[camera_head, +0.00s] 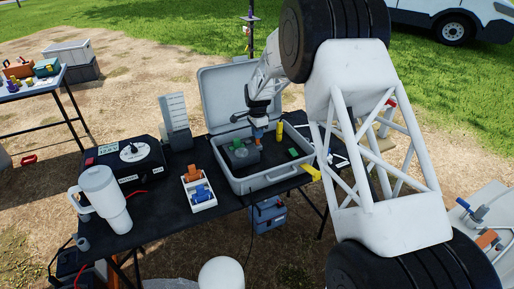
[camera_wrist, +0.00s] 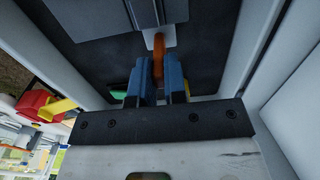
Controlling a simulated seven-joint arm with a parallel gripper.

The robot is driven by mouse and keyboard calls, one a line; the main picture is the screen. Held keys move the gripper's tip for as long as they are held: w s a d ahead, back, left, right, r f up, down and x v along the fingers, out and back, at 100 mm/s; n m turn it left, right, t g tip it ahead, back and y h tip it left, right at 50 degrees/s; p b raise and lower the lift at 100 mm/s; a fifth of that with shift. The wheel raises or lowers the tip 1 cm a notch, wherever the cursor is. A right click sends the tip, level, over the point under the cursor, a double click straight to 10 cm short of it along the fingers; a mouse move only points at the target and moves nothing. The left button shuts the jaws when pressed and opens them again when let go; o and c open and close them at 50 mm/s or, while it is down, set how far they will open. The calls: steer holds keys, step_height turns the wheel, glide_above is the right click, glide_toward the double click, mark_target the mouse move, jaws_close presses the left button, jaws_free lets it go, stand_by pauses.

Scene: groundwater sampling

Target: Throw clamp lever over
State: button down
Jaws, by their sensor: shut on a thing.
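In the wrist view, my gripper (camera_wrist: 158,75) has its two blue fingers closed on an orange lever (camera_wrist: 158,48). The lever is narrow and stands between the fingertips, with a light grey plate behind it. In the head view, my gripper (camera_head: 257,130) reaches down into the open grey case (camera_head: 268,178), near its back wall. The orange lever (camera_head: 258,137) shows small at the fingertips there. A dark device with a green part (camera_head: 239,152) sits in the case left of the gripper. The lever's base is hard to make out.
The case lid (camera_head: 226,90) stands open behind. A yellow cylinder (camera_head: 280,128) is right of the gripper. Left on the black table are a white tray (camera_head: 203,203) with orange and blue items, a white tumbler (camera_head: 103,195) and a black box (camera_head: 130,160).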

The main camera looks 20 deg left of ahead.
steer(key=shift+s, duration=0.1)
steer(key=c, duration=1.7)
jaws_free()
steer(key=shift+s+d+f+t+y, duration=0.3)
steer(key=shift+s+d+t+y, duration=0.1)
steer(key=shift+s+d, duration=0.2)
steer(key=shift+s+d+f+t+y, duration=0.25)
steer(key=shift+s+d+t+y, duration=0.15)
steer(key=shift+s+d, duration=0.2)
steer(key=shift+c, duration=0.2)
steer(key=shift+o, duration=0.7)
steer(key=shift+s+d+f+t+y, duration=0.4)
steer(key=shift+s+d+f, duration=0.05)
steer(key=shift+f, duration=0.15)
steer(key=shift+s+d+f+t+y, duration=0.4)
steer(key=shift+f, duration=0.25)
steer(key=o, duration=0.5)
